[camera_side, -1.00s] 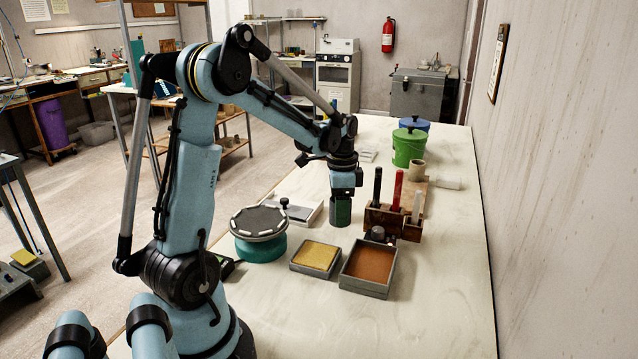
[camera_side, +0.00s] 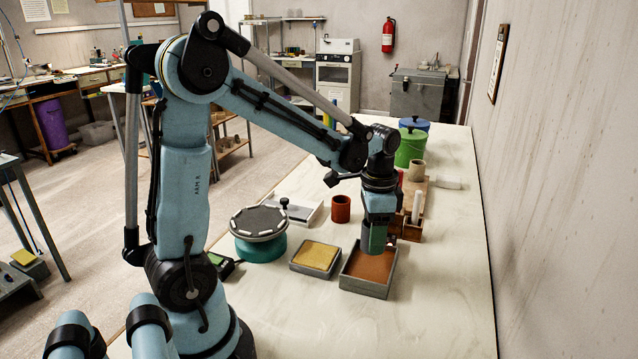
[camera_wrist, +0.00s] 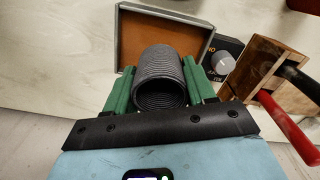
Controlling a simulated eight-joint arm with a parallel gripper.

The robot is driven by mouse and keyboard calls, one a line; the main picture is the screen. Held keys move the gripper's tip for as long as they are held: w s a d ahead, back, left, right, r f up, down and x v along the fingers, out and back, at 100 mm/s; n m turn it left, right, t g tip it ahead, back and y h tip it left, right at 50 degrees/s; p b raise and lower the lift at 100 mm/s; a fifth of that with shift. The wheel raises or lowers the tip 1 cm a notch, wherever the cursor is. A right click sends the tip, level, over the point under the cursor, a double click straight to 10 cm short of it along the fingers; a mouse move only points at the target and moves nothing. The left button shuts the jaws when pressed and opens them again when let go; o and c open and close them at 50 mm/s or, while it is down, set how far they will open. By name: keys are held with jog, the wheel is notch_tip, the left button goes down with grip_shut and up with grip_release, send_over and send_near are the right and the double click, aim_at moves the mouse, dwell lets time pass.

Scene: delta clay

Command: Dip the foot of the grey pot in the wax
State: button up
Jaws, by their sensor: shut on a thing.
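The grey pot (camera_wrist: 160,75), dark with a ribbed inside, is held between the green fingers of my gripper (camera_wrist: 158,90), its open mouth towards the wrist camera. In the side view, my gripper (camera_side: 376,238) points down with the pot (camera_side: 370,250) below it, over the back part of the wax tray. The wax (camera_side: 368,270) is a flat brown surface in a square grey tray (camera_side: 364,290); it also shows beyond the pot in the wrist view (camera_wrist: 142,42). The pot's foot is hidden in the wrist view, and I cannot tell whether it touches the wax.
A tray with a yellow pad (camera_side: 316,256) stands left of the wax, beside a turntable (camera_side: 259,226). A red-brown pot (camera_side: 341,208) stands behind. A dial (camera_wrist: 222,63) and a wooden tool rack (camera_wrist: 262,62) are close to the tray. The table in front is clear.

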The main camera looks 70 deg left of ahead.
aim_at(370, 268)
jog(key=shift+f, duration=2.2)
jog(key=shift+f, duration=0.5)
jog(key=shift+r, duration=0.1)
dwell(1.1)
jog(key=shift+r, duration=1.65)
jog(key=shift+r, duration=1.5)
